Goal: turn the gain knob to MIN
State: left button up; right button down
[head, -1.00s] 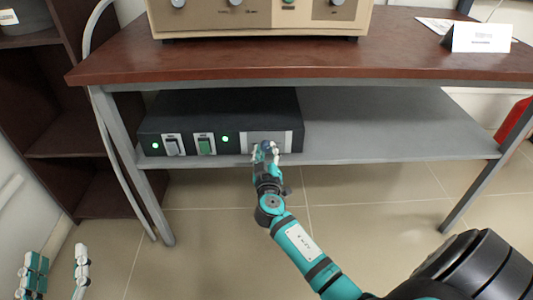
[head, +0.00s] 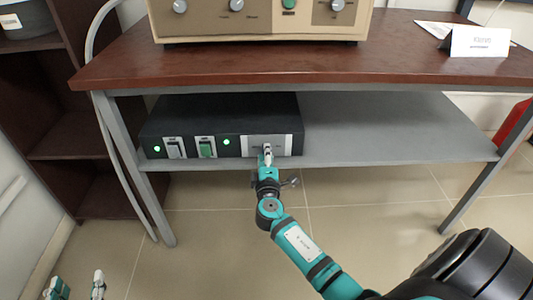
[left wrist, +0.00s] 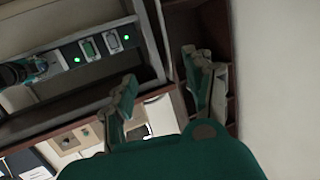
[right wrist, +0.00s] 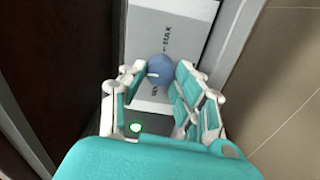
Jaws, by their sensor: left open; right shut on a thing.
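The gain knob (right wrist: 160,67) is round and blue with a white pointer mark, on a light grey plate (right wrist: 172,28). In the right wrist view its pointer is toward the picture's left. Lettering that looks like MAX stands above it; lettering below is partly hidden. My right gripper (right wrist: 168,82) is shut on the knob, one finger on each side. In the head view, my right gripper (head: 267,152) is seen edge-on at the plate and hides the knob. My left gripper (head: 78,284) is open and empty at the bottom left; its spread fingers show in the left wrist view (left wrist: 160,80).
The black control box (head: 270,115) sits on the grey lower shelf (head: 390,130) under a brown tabletop (head: 410,65). It carries two switches (head: 206,147) and green lights. The shelf right of the box is clear. A table leg (head: 130,165) stands left of the box.

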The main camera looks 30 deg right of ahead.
pick_arm(q)
jog(key=s+a+f+g+y+p, duration=0.2)
jog(key=s+a+f+g+p, duration=0.1)
jog(key=s+f+g, duration=0.4)
jog(key=s+a+f+g+y+p, duration=0.1)
jog(key=s+a+f+g+p, duration=0.3)
jog(key=s, duration=0.5)
jog(key=shift+n+g, duration=0.3)
jog(key=shift+g, duration=0.4)
jog(key=shift+d+p+x, duration=0.2)
jog(key=shift+p+x, duration=0.1)
jog(key=shift+x, duration=1.2)
jog(key=shift+d+p+x, duration=0.25)
jog(key=shift+x, duration=1.2)
pick_arm(e)
jog(key=shift+f+n, duration=0.2)
jog(key=shift+n, duration=8.3)
jog(key=shift+s, duration=0.1)
jog(key=c, duration=1)
grip_release()
jog(key=v, duration=1.2)
jog(key=shift+d, duration=0.1)
